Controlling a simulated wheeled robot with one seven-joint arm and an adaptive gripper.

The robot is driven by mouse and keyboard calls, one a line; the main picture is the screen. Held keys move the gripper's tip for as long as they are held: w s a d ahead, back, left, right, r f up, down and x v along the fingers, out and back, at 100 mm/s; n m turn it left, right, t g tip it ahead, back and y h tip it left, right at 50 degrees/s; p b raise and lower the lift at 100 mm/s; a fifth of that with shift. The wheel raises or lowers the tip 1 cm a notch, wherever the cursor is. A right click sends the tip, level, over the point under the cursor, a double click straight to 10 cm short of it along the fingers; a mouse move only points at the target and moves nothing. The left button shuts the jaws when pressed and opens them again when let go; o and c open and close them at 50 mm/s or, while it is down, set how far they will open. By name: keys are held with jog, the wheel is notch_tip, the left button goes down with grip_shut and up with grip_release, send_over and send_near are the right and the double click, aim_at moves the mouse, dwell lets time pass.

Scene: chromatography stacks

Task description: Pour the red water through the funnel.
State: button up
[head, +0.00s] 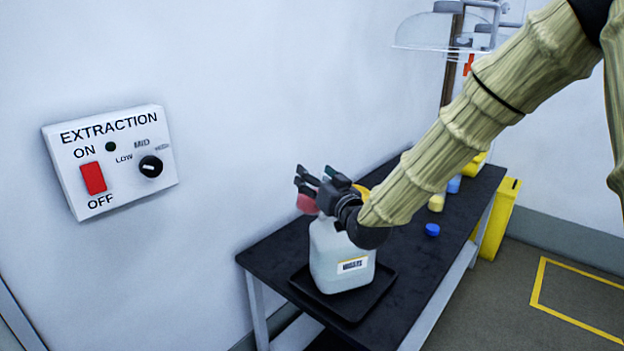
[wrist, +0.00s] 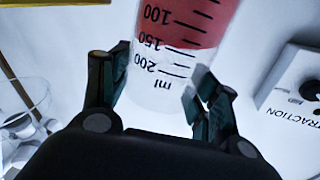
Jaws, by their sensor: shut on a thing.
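My gripper (head: 312,180) is shut on a clear graduated container (wrist: 160,75) with red water (wrist: 185,22) in it. In the head view the red water (head: 307,203) shows just left of the gripper, beside the top of a white plastic canister (head: 342,262). In the wrist view the container sits between both fingers, and its scale reads upside down. I cannot tell how far it is tilted. A yellow piece (head: 362,191), possibly the funnel, shows partly behind my gripper over the canister. The canister's mouth is hidden by my gripper and wrist.
The canister stands in a black tray (head: 379,288) on a dark table (head: 272,250). A blue cap (head: 432,229) and yellow and blue items stand farther back. An extraction control box (head: 110,160) is on the wall at left. A clear hood (head: 425,33) hangs above.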

aim_at(328, 177)
jog(key=shift+w+d+m, duration=0.2)
jog(key=shift+d+m, duration=0.65)
jog(key=shift+m, duration=0.05)
jog(key=shift+a+r, duration=0.1)
jog(key=shift+r, duration=0.05)
jog(key=shift+d+r+m+t, duration=0.3)
jog(key=shift+d+m, duration=0.2)
jog(key=shift+d, duration=0.1)
jog(key=shift+f, duration=0.1)
jog(key=shift+w+d+m, duration=0.15)
jog(key=shift+d+m, duration=0.1)
jog(key=shift+m, duration=0.45)
jog(key=shift+a, duration=0.1)
